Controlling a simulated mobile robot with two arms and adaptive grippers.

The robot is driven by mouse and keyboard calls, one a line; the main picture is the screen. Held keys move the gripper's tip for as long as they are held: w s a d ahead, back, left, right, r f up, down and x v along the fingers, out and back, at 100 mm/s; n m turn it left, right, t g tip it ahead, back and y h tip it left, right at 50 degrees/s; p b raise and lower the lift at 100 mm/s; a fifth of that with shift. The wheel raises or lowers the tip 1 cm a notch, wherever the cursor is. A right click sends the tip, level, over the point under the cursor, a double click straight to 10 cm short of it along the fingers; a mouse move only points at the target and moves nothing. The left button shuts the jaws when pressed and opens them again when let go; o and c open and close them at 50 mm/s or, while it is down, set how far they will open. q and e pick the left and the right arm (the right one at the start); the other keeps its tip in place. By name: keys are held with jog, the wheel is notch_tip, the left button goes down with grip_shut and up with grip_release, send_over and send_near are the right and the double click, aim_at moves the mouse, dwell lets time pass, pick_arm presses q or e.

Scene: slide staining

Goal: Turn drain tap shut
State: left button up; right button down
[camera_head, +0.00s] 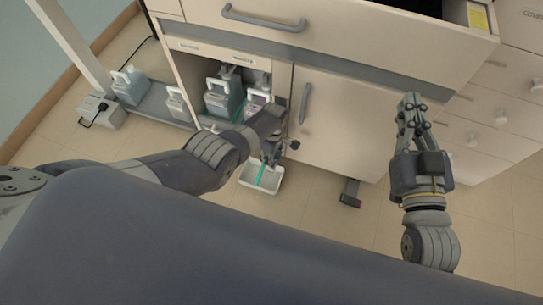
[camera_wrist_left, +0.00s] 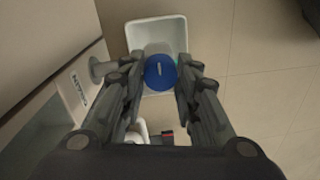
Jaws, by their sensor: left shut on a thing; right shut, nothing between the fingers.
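In the left wrist view, a round blue knob (camera_wrist_left: 160,73) with a short white line sits between my left fingertips (camera_wrist_left: 160,85). I take it for the drain tap's handle. The white line runs nearly up and down in the picture. A label reading DRAIN (camera_wrist_left: 78,90) and a grey round fitting (camera_wrist_left: 101,69) are to its left. In the head view my left gripper (camera_head: 270,155) is low by the cabinet front, and the knob cannot be made out there. My right gripper (camera_head: 411,103) is shut and empty in front of the cabinet.
A white bin (camera_head: 245,182) stands on the floor below my left gripper; its rim shows in the left wrist view (camera_wrist_left: 133,32). Grey jugs (camera_head: 222,98) stand in the open cabinet bay. A cabinet door (camera_head: 340,120) and an open drawer (camera_head: 380,35) are nearby.

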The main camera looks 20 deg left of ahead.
pick_arm(q)
jog(key=o, duration=1.1)
jog(key=shift+c, duration=0.2)
jog(key=shift+w+r, duration=0.15)
jog(key=shift+r, duration=0.5)
notch_tip(320, 180, up, 11)
jog(key=shift+w+f, duration=0.15)
jog(key=shift+w, duration=0.05)
